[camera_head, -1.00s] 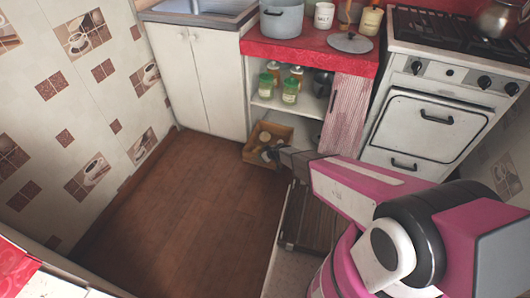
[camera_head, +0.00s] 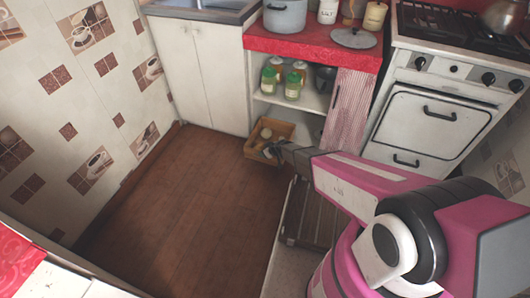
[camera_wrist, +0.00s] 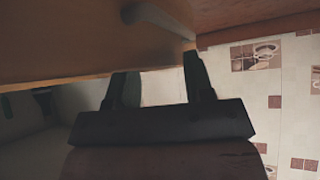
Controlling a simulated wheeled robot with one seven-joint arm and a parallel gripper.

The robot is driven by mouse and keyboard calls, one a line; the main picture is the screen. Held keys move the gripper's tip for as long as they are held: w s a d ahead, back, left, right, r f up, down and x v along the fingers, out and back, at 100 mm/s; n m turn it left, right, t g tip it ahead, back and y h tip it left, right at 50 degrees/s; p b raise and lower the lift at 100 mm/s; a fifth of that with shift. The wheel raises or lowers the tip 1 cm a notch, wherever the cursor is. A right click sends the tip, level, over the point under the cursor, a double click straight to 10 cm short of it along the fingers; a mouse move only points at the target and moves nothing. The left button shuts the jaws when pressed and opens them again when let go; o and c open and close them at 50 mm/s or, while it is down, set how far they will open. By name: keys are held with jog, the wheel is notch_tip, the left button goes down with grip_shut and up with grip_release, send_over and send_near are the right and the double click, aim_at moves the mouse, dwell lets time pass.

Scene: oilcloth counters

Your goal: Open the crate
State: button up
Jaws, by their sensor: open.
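The crate (camera_head: 254,152) is a light-brown wooden open-topped box at floor level, beneath the shelf under the red counter. It sticks out in front of the shelf, and pale roundish items lie inside. My gripper (camera_head: 270,150) is at its front right side in the head view, small and dark there. In the wrist view my gripper (camera_wrist: 160,85) has its two fingers apart with nothing visible between them.
A striped curtain (camera_head: 345,112) and the white stove (camera_head: 425,125) stand to the right of the crate. White cabinet doors (camera_head: 205,75) stand to the left. Green-tinted jars (camera_head: 292,86) are on the shelf above. The brown floor (camera_head: 185,200) is clear at left.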

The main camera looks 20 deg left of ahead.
jog(key=v, duration=1)
jog(key=shift+s+d+r, duration=0.15)
jog(key=shift+s+r, duration=0.05)
jog(key=d+r+m+g+h, duration=0.2)
jog(key=d+r+m, duration=0.2)
jog(key=d+r, duration=1.2)
jog(key=s+d+r+m+g+h, duration=0.1)
jog(key=s+d+r+m+h, duration=0.2)
jog(key=d+r, duration=0.4)
jog(key=s+d+r+m+g+h, duration=0.1)
jog(key=s+d+r+m+h, duration=0.2)
jog(key=d, duration=1.2)
notch_tip(320, 180, up, 4)
jog(key=s+m, duration=0.2)
jog(key=shift+s+d+r+m, duration=0.25)
jog(key=shift+d+m, duration=0.05)
jog(key=shift+d, duration=0.05)
jog(key=shift+a, duration=0.15)
